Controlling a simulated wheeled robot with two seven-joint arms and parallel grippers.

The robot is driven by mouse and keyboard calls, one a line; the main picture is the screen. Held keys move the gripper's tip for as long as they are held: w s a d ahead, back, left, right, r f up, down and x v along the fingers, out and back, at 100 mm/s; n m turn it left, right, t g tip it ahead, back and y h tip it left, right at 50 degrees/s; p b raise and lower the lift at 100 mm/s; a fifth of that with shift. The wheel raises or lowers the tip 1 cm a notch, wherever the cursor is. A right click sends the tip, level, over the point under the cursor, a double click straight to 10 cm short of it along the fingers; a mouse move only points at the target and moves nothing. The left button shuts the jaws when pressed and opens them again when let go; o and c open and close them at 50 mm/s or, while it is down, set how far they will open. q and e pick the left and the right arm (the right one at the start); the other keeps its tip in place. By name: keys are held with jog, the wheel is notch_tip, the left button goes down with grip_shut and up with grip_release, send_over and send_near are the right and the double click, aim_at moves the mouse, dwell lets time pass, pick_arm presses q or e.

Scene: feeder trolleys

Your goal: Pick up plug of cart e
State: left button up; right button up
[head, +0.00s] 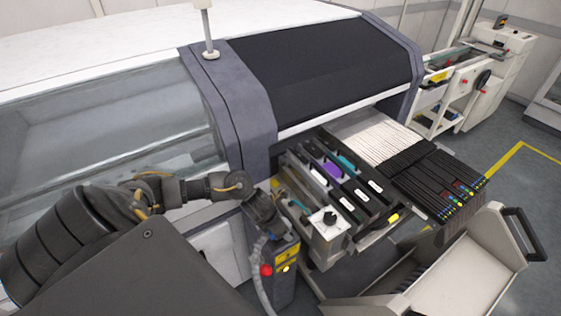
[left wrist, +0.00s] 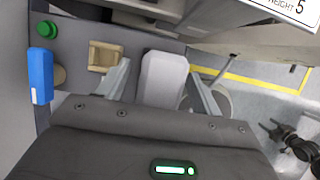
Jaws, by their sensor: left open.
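My left gripper (left wrist: 158,72) is open in the left wrist view, with one grey finger on each side of a pale grey block that looks like the plug (left wrist: 162,80). I cannot tell whether either finger touches it. In the head view my left gripper (head: 264,210) is over the top of a dark grey control box (head: 284,265) at the machine's front; the plug is not clear there. A grey corrugated cable (head: 260,275) hangs beside the box. Cart e's label is not readable. A dark jointed shape (left wrist: 295,148) at the right may be my right gripper.
A feeder trolley (head: 345,210) with cassettes stands right of the box. A pale open cart (head: 465,280) is at lower right. Open floor (head: 525,170) lies beyond.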

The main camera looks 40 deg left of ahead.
pick_arm(q)
jog(key=c, duration=1.4)
jog(key=shift+r, duration=0.1)
notch_tip(320, 180, up, 10)
jog(key=shift+f, duration=0.1)
jog(key=shift+p, duration=0.3)
jog(key=shift+r, duration=0.2)
jog(key=shift+r+p, duration=1.2)
jog(key=shift+r, duration=0.15)
